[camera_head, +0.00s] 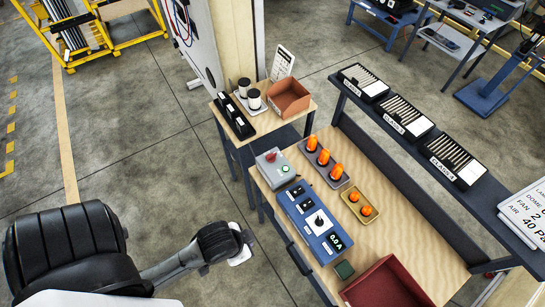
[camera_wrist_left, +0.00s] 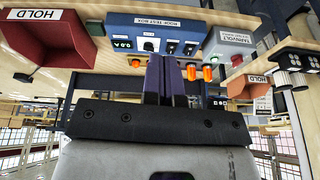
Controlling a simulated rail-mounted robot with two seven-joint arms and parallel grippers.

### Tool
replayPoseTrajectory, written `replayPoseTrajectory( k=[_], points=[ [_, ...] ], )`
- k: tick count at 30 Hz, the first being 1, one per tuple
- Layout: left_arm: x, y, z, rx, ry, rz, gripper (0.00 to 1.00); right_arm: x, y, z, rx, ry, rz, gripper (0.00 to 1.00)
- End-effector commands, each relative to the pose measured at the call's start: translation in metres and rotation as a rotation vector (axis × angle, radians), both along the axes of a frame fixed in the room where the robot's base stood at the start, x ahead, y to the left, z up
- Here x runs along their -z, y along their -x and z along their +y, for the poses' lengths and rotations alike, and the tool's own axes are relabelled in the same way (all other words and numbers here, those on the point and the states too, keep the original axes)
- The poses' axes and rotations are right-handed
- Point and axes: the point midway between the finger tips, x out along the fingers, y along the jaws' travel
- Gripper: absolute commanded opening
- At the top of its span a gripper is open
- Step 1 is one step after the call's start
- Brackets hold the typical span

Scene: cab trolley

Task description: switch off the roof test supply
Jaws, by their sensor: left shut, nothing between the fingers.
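The blue roof test box (camera_head: 300,207) lies on the wooden bench, with a knob (camera_head: 320,222), dark switches and a display (camera_head: 337,241) that reads 0.0 A. In the left wrist view the box (camera_wrist_left: 188,22) shows its ROOF TEST BOX label. A grey box (camera_head: 264,170) with a red button (camera_head: 271,156) and a green spot stands at its upper left end; it also shows in the left wrist view (camera_wrist_left: 222,45). My left gripper (camera_wrist_left: 166,78) is shut and empty, apart from both boxes. In the head view it (camera_head: 240,256) is left of the bench. My right gripper is out of view.
Trays of orange parts (camera_head: 342,181) and (camera_head: 350,195) sit beside the blue box. A red bin (camera_head: 385,285) stands at the bench's near end. A raised shelf (camera_head: 400,148) with labelled cases runs along the right. Floor left of the bench is clear.

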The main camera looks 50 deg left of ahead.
Motion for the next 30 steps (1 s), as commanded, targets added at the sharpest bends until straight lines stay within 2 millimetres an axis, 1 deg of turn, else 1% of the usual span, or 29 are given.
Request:
replayPoseTrajectory(
  k=[2, 5, 10, 15, 23, 26, 30],
  points=[
    [0.008, -0.008, 0.000, 0.000, 0.000, -0.020, 0.00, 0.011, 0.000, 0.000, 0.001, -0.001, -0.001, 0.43],
    [0.018, -0.026, 0.000, -0.001, 0.001, -0.064, 0.00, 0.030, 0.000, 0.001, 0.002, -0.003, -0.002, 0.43],
    [0.035, -0.070, -0.005, -0.010, 0.018, -0.180, 0.00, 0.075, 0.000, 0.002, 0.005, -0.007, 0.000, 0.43],
    [0.042, -0.116, -0.009, -0.030, 0.044, -0.310, 0.00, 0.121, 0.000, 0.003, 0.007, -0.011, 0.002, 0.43],
    [0.057, -0.180, -0.012, -0.071, 0.087, -0.468, 0.00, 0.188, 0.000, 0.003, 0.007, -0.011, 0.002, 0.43],
    [0.064, -0.205, -0.011, -0.096, 0.094, -0.514, 0.00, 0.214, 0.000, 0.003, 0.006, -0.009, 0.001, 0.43],
    [0.077, -0.238, -0.005, -0.150, 0.081, -0.567, 0.00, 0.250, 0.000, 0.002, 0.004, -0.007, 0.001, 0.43]
  ],
)
